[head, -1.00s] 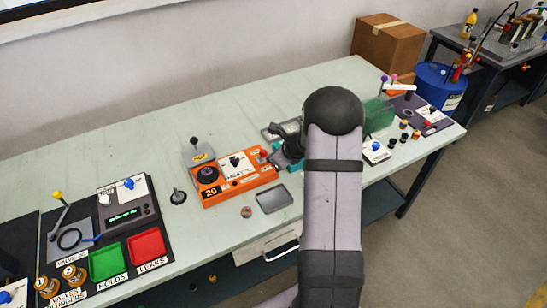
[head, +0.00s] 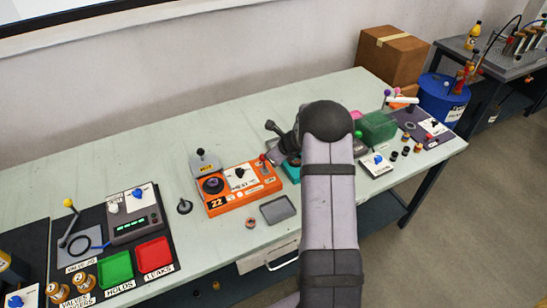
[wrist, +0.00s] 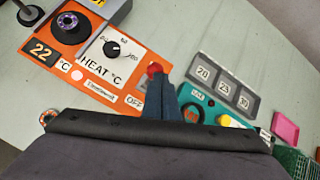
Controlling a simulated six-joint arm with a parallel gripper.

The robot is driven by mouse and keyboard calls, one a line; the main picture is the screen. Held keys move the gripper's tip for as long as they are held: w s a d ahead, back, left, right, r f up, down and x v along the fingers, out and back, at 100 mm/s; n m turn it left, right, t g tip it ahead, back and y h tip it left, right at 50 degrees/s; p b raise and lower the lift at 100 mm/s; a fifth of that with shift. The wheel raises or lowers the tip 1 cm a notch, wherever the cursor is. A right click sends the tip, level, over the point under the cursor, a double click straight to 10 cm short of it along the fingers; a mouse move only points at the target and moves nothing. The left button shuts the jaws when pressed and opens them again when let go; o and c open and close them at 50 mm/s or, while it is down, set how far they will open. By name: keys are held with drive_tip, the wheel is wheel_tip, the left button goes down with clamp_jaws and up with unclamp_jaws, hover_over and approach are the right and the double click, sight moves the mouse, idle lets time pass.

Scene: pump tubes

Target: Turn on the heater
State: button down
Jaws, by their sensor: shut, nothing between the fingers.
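The heater is an orange box (head: 244,194) on the table, with a round black-topped post (wrist: 71,22) on its left. Its display (wrist: 40,52) reads 22. A black dial (wrist: 112,49) sits on its white HEAT °C panel. A red switch knob (wrist: 154,69) stands at the box's right end, above an OFF label (wrist: 134,102). My gripper (wrist: 167,84) is shut and empty, its blue-grey fingers close beside the red knob in the wrist view. I cannot tell whether they touch. The arm hides much of the gripper in the head view.
A teal unit (wrist: 205,105) with a grey 20/25/30 tray (wrist: 226,87) stands right of the heater. A green crate (head: 376,127) is further right. A grey tray (head: 278,210) lies in front of the heater. A green bin (head: 115,268) and a red bin (head: 154,254) are at left.

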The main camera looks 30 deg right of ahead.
drive_tip(key=shift+w+r+p, duration=0.25)
drive_tip(key=shift+w+p, duration=0.4)
drive_tip(key=shift+w, duration=0.55)
drive_tip(key=shift+w+a+r, duration=0.15)
drive_tip(key=shift+w, duration=0.05)
drive_tip(key=shift+s, duration=0.1)
drive_tip(key=s+d+r, duration=0.1)
drive_tip(key=d+r, duration=0.2)
drive_tip(key=r, duration=0.7)
drive_tip(key=shift+s+r, duration=0.35)
drive_tip(key=shift+s, duration=0.05)
